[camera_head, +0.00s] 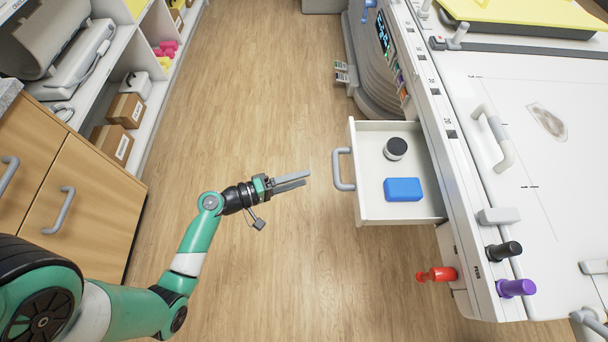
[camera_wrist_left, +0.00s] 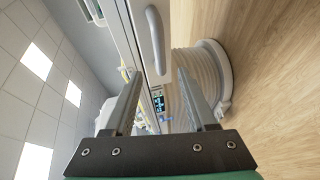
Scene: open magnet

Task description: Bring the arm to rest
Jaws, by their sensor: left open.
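My left arm comes in from the lower left in the head view, green and white. Its gripper (camera_head: 292,182) is in the air over the open floor, left of the open drawer, pointing right. The two fingers are apart with nothing between them. In the left wrist view the gripper (camera_wrist_left: 163,95) also shows two separate grey fingers, with the drawer's handle (camera_wrist_left: 155,40) beyond them. The gripper is apart from the handle. My right gripper is not in either view.
The white drawer (camera_head: 369,212) stands open, holding a dark-topped jar (camera_head: 395,149) and a blue block (camera_head: 403,189). A red knob (camera_head: 437,274) sticks out below the magnet table (camera_head: 540,150). Shelves and a wooden cabinet (camera_head: 85,195) line the left. The wood floor between is clear.

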